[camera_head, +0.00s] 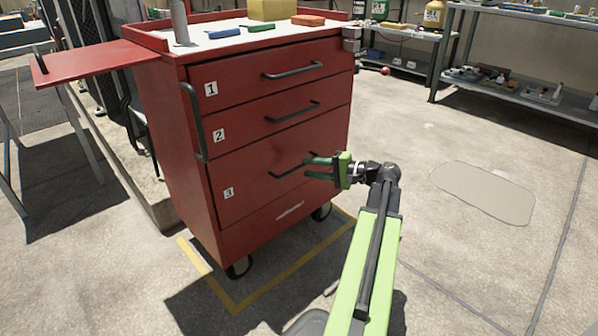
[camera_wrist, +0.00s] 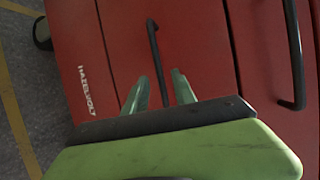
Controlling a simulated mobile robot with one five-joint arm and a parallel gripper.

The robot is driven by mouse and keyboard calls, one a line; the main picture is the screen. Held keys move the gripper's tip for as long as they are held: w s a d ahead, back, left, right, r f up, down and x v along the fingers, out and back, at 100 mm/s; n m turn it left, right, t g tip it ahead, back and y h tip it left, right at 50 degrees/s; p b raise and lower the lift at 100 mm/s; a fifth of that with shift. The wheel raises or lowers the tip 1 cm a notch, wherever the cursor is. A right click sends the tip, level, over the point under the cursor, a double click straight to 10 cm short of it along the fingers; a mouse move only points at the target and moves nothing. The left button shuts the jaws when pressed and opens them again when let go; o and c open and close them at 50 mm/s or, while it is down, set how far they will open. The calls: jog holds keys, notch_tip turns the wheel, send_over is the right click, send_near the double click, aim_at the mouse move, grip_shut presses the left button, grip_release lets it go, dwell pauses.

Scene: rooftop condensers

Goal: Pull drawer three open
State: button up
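Drawer three (camera_head: 250,182) is the deep lower drawer of the red tool cart, marked with a "3" label, and looks closed flush with the cart front. Its dark bar handle (camera_head: 288,168) is partly behind my gripper (camera_head: 308,168) in the head view. In the wrist view my gripper (camera_wrist: 159,74) is open, its two green fingers pointing at the red front. The dark handle (camera_wrist: 154,45) runs lengthwise in that picture, its lower part showing between the fingers. I cannot tell whether the fingers touch it or stop just short.
Drawers one (camera_head: 240,88) and two (camera_head: 245,125) above are closed. The cart stands on wheels inside a yellow floor outline (camera_head: 290,268). A red side shelf (camera_head: 95,62) sticks out left. Shelving (camera_head: 500,85) stands at the back right. The concrete floor to the right is open.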

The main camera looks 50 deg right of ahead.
aim_at(300, 167)
jog(key=x, duration=0.4)
jog(key=shift+w, duration=0.25)
grip_shut()
dwell(1.0)
